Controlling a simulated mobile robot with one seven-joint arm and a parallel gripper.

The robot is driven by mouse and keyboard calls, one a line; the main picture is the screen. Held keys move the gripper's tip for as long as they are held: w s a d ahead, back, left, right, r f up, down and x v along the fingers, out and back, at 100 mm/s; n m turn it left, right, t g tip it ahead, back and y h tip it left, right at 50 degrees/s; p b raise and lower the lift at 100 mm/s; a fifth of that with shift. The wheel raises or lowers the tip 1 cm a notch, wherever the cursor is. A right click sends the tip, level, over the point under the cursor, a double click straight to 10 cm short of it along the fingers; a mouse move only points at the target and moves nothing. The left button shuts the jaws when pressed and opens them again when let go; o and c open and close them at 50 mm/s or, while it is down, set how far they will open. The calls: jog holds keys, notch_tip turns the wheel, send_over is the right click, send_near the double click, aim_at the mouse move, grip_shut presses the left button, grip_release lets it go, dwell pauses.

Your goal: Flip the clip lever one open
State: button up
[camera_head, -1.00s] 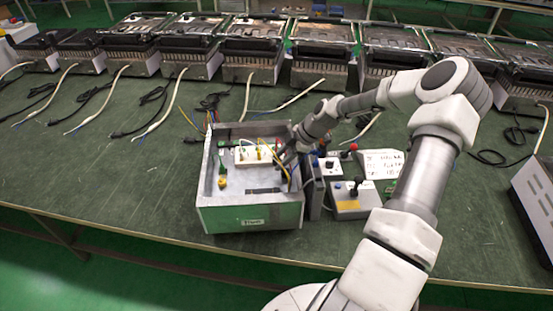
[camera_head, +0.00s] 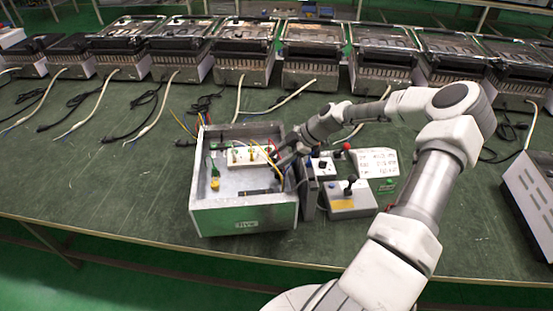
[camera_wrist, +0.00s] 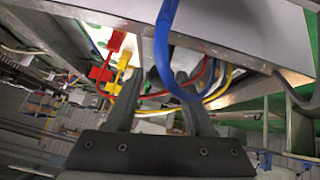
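A metal box (camera_head: 244,215) with a green front stands open on the table in the head view. Inside it sits a white terminal block (camera_head: 248,155) with small coloured levers and wires. My gripper (camera_head: 281,161) reaches into the box's right side, close to the block's right end. In the wrist view my gripper's two fingers (camera_wrist: 168,66) stand apart with nothing clearly between them. A red lever-like part (camera_wrist: 115,42) and a yellow one (camera_wrist: 124,61) are left of the fingers. I cannot tell which is clip lever one. A blue wire (camera_wrist: 162,60) loops across the fingers.
Red and yellow wires (camera_wrist: 219,87) run by the right finger. A grey control box (camera_head: 350,204) with a black knob and a white labelled panel (camera_head: 377,162) stand right of the metal box. Heater units line the back. The table's left front is clear.

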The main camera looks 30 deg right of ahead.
jog(key=shift+o, duration=1)
jog(key=v, duration=1.7)
jog(key=shift+r+p, duration=0.2)
jog(key=shift+p, duration=0.15)
